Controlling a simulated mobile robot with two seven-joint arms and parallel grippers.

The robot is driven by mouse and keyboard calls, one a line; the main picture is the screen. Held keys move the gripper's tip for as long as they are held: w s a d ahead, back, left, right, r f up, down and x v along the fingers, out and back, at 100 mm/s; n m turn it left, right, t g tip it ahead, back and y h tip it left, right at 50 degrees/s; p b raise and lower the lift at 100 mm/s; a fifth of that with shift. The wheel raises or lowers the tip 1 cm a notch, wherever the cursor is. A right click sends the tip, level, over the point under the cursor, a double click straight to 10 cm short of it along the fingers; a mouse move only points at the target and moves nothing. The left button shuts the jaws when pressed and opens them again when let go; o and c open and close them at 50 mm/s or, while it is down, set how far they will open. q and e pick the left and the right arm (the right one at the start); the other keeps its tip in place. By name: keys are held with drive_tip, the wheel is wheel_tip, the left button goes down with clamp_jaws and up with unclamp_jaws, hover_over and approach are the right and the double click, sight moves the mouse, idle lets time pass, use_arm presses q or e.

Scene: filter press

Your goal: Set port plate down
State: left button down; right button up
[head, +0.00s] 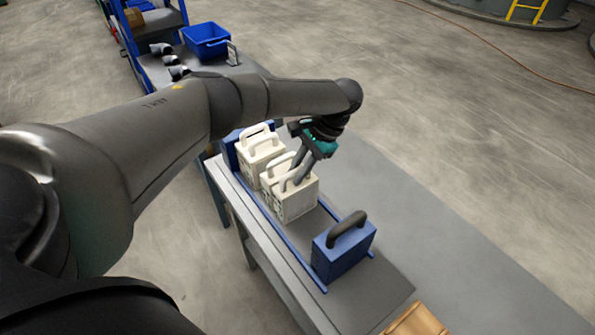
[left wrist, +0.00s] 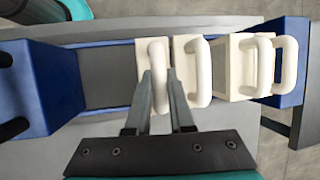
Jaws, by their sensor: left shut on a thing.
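Several white plates with loop handles stand in a row in the press. I take the nearest, held one as the port plate (head: 298,204); it also shows in the left wrist view (left wrist: 143,60). My left gripper (head: 300,181) is above it, shut on its handle, with the fingers (left wrist: 160,88) at the handle's near end. The plate is upright between the blue rails, close beside the neighbouring white plate (left wrist: 184,55). I cannot tell whether its underside touches the rails. My right gripper is in neither view.
A blue end block (head: 343,256) with a dark handle stands at the near end of the rails (head: 262,227). Another blue block (left wrist: 292,60) is at the far end. Bare bed (left wrist: 106,75) lies between plate and near block. A blue bin (head: 206,40) stands behind.

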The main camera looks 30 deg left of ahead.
use_arm(q)
drive_tip(key=shift+r, duration=0.1)
drive_tip(key=c, duration=0.8)
unclamp_jaws()
drive_tip(key=v, duration=1.2)
